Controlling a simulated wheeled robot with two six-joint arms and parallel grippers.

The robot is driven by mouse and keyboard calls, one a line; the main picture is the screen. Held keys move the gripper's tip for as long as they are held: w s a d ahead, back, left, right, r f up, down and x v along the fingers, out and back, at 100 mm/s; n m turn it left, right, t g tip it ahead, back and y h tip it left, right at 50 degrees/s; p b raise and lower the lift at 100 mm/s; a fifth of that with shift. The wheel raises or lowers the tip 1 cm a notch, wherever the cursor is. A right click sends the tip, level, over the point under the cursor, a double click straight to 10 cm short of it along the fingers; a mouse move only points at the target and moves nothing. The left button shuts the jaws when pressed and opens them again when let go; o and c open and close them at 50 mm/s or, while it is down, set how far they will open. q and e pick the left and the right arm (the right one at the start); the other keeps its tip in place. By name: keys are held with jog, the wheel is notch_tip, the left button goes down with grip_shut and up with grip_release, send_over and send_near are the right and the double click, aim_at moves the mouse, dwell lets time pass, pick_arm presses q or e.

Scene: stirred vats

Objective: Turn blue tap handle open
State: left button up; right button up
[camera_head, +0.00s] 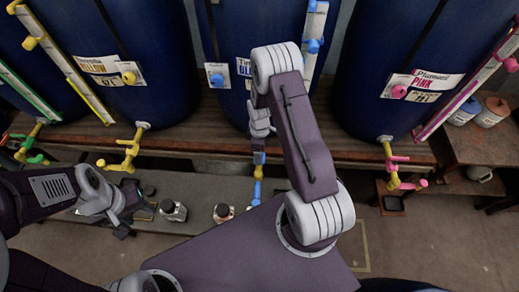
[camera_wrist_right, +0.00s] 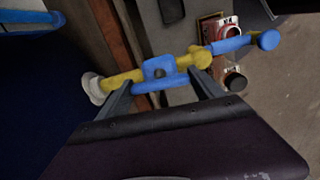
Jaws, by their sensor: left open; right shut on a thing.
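The blue tap (camera_head: 257,187) hangs below the middle blue vat, partly hidden by my right arm. In the right wrist view its yellow pipe (camera_wrist_right: 121,80) runs across to a blue spout (camera_wrist_right: 232,46). The blue tap handle (camera_wrist_right: 158,68) sits on that pipe, and my right gripper (camera_wrist_right: 162,88) is shut on it, one finger at each side. My left gripper (camera_head: 126,212) is open and empty at the lower left, above the low grey bench, apart from the taps.
A yellow tap (camera_head: 128,150) and a pink tap (camera_head: 393,165) stick out from the vats at either side. A wooden shelf (camera_head: 190,138) runs under the vats. Small jars (camera_head: 173,211) stand on the low bench (camera_head: 195,190).

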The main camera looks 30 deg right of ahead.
jog(key=shift+w+r+n, duration=0.1)
jog(key=shift+n, duration=0.4)
jog(key=o, duration=1.4)
jog(key=shift+c, duration=0.2)
notch_tip(320, 180, up, 9)
